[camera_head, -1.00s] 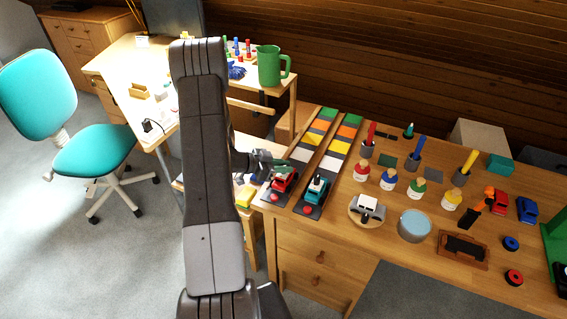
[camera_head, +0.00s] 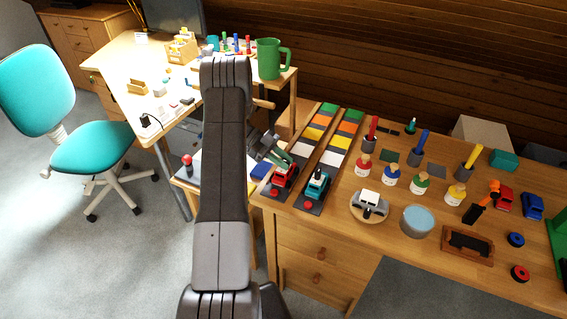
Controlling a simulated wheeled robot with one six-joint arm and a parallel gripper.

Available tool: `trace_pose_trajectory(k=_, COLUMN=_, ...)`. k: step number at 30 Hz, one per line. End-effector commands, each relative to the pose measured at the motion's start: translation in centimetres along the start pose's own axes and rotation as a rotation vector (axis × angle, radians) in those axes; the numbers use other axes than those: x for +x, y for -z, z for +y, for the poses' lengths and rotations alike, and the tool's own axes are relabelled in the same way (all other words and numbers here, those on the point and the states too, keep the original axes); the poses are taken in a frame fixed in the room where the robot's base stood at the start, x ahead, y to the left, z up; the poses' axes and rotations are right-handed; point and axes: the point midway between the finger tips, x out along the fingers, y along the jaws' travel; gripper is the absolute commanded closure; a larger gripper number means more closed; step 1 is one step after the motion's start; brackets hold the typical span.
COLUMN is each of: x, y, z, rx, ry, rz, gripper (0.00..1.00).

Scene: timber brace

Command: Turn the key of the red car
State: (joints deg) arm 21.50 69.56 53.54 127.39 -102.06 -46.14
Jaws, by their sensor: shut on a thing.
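The red car (camera_head: 283,177) stands at the near end of the left striped track (camera_head: 312,133), beside a teal car (camera_head: 317,184) on the right track. My gripper (camera_head: 284,160) is at the rear top of the red car, coming in from the left past my arm. It is shut on the key of the red car, which is too small and covered to see clearly. A red button (camera_head: 277,195) sits on the track in front of the car.
A white-and-grey car on a round wooden base (camera_head: 369,203) and a blue-topped tin (camera_head: 417,220) stand to the right. Several paint bottles (camera_head: 391,181) and cups with markers stand behind them. A green jug (camera_head: 269,60) stands on the back table.

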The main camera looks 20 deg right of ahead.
Motion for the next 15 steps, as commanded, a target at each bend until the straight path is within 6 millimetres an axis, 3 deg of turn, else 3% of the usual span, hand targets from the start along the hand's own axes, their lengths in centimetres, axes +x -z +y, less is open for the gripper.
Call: trace_pose_trajectory(k=15, x=-0.01, y=0.08, z=-0.01, rx=0.037, ry=-0.087, rz=0.002, gripper=1.0)
